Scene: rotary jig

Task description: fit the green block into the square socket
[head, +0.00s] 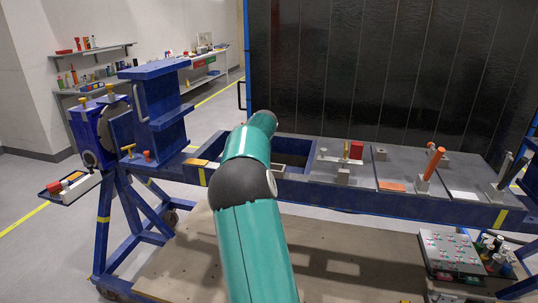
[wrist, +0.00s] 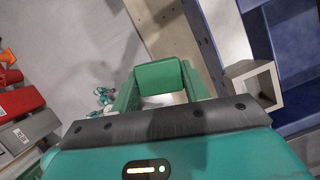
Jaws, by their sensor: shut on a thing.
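My gripper (wrist: 160,94) shows in the wrist view with its two green fingers shut on the green block (wrist: 158,75). The block sits between the fingertips, with its top face in sight. A pale, square, hollow socket (wrist: 238,73) stands to the right of the gripper in the wrist view, beside blue frame walls. The block is apart from the socket in the picture. In the head view my own teal arm hides the gripper and the block, and I cannot make out the socket surely there.
A blue jig frame (head: 350,197) runs across the head view, with a red block (head: 356,150) and an orange-handled tool (head: 432,162) on its top. A blue upright fixture (head: 160,110) stands at left. A tray of small parts (head: 452,250) is at lower right.

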